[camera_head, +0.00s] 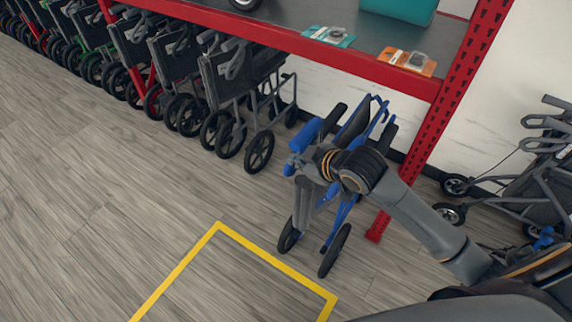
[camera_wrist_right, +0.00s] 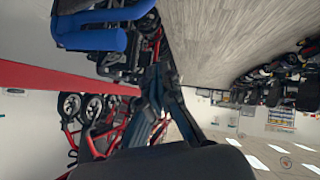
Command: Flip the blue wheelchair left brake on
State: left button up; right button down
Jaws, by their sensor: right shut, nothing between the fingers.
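The blue wheelchair (camera_head: 304,135) stands folded and narrow in front of the rack, near its red post, in the head view. Its blue frame and dark wheels show. My right gripper (camera_head: 296,166) is at the chair's near upper side, shut and empty, and it hides part of the frame. I cannot tell whether it touches the chair. The left brake lever cannot be made out, so its position is unclear. In the right wrist view, a blue padded part (camera_wrist_right: 92,39) shows at upper left. My left gripper is not in view.
A red rack post (camera_head: 428,140) and shelf beam (camera_head: 300,45) are close behind the chair. Folded wheelchairs (camera_head: 225,85) line the left. A grey rollator (camera_head: 540,185) stands at right. Yellow floor tape (camera_head: 275,257) marks clear floor in front.

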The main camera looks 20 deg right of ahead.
jog(key=shift+w, duration=0.1)
jog(key=w+f+p, duration=0.2)
jog(key=w+f, duration=0.4)
jog(key=f, duration=0.3)
jog(key=shift+w+a+f, duration=0.2)
jog(key=shift+a+f, duration=0.05)
jog(key=shift+f, duration=0.05)
jog(key=f+b, duration=0.1)
jog(key=f, duration=0.1)
jog(key=f+n+t+h+b, duration=0.1)
jog(key=f+b, duration=0.1)
jog(key=f, duration=0.1)
jog(key=f+n+t+b, duration=0.1)
jog(key=f+b, duration=0.1)
jog(key=shift+w+d+f+h, duration=0.2)
jog(key=shift+w+d+h, duration=0.1)
jog(key=shift+d+h, duration=0.1)
jog(key=shift+w+d+f, duration=0.15)
jog(key=shift+d+f, duration=0.05)
jog(key=shift+f, duration=0.2)
